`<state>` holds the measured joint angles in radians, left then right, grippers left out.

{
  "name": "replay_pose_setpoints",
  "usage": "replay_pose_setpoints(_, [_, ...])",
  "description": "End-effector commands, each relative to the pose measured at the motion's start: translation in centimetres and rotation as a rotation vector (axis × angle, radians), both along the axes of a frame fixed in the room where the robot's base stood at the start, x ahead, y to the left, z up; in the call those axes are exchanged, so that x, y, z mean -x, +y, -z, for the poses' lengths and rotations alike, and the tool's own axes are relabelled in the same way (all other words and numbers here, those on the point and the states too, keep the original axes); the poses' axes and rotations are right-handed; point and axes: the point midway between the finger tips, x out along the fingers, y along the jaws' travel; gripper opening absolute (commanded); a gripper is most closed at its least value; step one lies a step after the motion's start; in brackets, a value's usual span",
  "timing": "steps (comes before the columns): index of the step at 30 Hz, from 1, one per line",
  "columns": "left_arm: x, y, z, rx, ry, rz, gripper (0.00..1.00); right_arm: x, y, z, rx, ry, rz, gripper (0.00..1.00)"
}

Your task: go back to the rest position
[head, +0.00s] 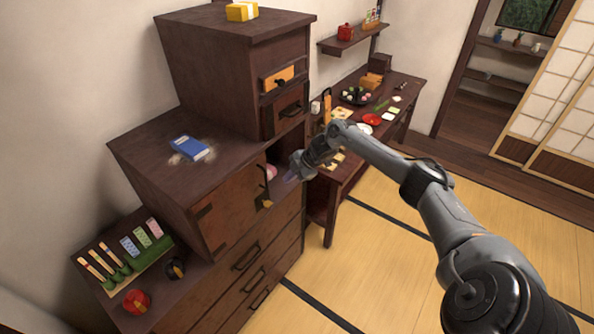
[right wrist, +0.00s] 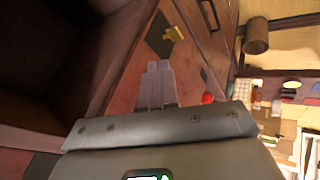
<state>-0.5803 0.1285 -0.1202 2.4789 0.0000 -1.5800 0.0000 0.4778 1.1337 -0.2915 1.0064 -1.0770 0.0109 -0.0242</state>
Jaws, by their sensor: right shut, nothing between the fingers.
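My right arm reaches in from the lower right in the head view. Its gripper (head: 289,178) is in front of the dark wooden step cabinet (head: 225,222), near a dark opening in its middle tier. In the right wrist view the two pale fingers (right wrist: 155,72) are together with nothing between them. Beyond them is a reddish-brown wooden panel with a yellow fitting (right wrist: 174,33) on a dark plate. A pink thing (head: 271,172) shows partly inside the opening, behind the gripper. My left gripper is not in view.
A blue box (head: 189,148) lies on the cabinet's middle top, and a yellow box (head: 242,11) on its highest top. A long side table (head: 345,175) with food and dishes stands just behind my right forearm. The tatami floor (head: 375,270) is clear.

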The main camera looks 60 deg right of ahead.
Motion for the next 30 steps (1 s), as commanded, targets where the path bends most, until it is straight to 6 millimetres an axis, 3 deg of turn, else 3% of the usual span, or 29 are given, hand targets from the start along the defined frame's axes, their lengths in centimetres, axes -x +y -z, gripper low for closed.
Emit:
replay_pose_setpoints(6, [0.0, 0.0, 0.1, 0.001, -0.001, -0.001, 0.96, 1.4, -0.8, -2.0, 0.002, 0.001, -0.002, 0.0])
replay_pose_setpoints(11, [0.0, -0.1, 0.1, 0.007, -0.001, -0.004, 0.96, 1.9, -1.0, -2.4, 0.0, 0.006, -0.002, 0.0])
replay_pose_setpoints(14, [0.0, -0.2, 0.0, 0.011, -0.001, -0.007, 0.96, 2.6, -0.8, -1.3, -0.003, 0.029, -0.003, 0.0])
replay_pose_setpoints(17, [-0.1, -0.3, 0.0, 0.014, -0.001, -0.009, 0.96, 3.8, 0.4, 1.6, -0.026, 0.071, -0.011, 0.0])
replay_pose_setpoints(20, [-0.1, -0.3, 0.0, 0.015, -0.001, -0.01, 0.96, 5.5, 2.8, 5.9, -0.072, 0.128, -0.027, 0.0])
replay_pose_setpoints(23, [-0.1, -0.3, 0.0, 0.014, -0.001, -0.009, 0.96, 7.6, 7.2, 10.7, -0.136, 0.185, -0.068, 0.0])
replay_pose_setpoints(27, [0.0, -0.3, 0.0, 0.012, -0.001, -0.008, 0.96, 10.6, 15.8, 16.6, -0.238, 0.225, -0.143, 0.0])
replay_pose_setpoints(30, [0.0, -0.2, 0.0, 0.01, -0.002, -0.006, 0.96, 12.9, 22.4, 20.0, -0.292, 0.233, -0.183, 0.0])
